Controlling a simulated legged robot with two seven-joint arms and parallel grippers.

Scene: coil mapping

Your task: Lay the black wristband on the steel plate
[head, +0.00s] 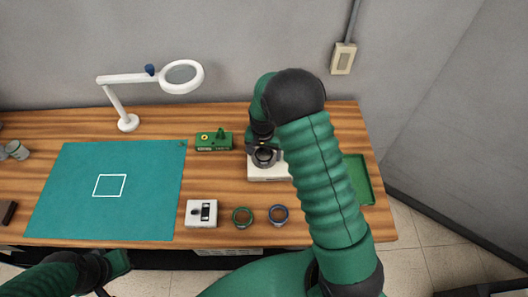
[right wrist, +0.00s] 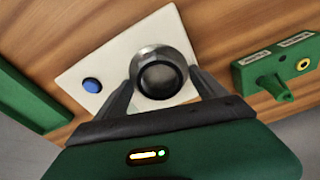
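The black wristband (right wrist: 163,80) is a dark ring between the fingertips of my right gripper (right wrist: 162,76) in the right wrist view. Both fingers appear to press on its sides. The round grey steel plate (right wrist: 158,50) is behind the band, on a white base (right wrist: 118,55) with a blue button (right wrist: 92,85). The band covers much of the plate; whether it touches cannot be told. In the head view my right gripper (head: 263,148) is over the white base (head: 268,172), partly hidden by my arm. My left gripper (head: 115,264) is low at the left, its fingers unclear.
A green device (head: 214,141) stands left of the base and a green tray (head: 357,180) right of it. A teal mat (head: 75,205) and white lamp (head: 128,123) are left.

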